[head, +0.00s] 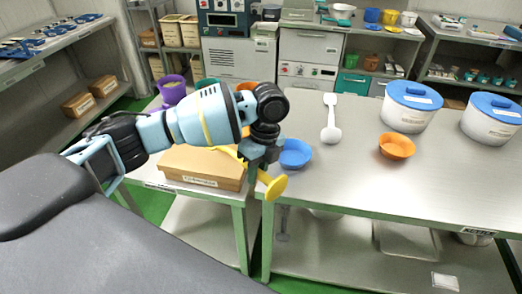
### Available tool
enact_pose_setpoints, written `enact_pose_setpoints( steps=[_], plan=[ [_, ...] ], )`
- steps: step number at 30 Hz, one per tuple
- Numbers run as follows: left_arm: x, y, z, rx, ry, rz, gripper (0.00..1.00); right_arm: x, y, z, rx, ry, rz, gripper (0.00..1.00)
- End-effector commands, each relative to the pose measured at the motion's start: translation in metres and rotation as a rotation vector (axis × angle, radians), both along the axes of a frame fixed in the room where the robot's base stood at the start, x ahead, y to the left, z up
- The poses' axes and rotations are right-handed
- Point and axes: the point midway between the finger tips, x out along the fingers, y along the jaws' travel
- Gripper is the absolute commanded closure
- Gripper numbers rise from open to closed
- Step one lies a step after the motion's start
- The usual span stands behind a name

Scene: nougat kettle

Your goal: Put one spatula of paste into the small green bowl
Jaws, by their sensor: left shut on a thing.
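My left gripper (262,160) is shut on a yellow spoon-like tool (277,187). The tool's round end hangs down in front of the table's near edge, and its handle runs up and left behind the gripper. No paste can be made out. My right gripper is not in view.
A blue bowl (295,153) stands close beside the gripper, an orange bowl (397,145) further right. Two white tubs with blue lids (411,95) stand at the right. A cardboard box (208,178) and a purple container (172,90) are on the left. The table's front middle is clear.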

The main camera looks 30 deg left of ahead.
Motion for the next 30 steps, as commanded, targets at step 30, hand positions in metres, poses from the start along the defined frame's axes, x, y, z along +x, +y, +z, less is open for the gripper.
enact_pose_setpoints(
  steps=[30],
  plan=[
    [-0.11, -0.028, -0.109, -0.002, 0.009, 1.835, 1.0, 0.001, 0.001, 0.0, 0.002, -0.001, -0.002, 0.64]
  ],
)
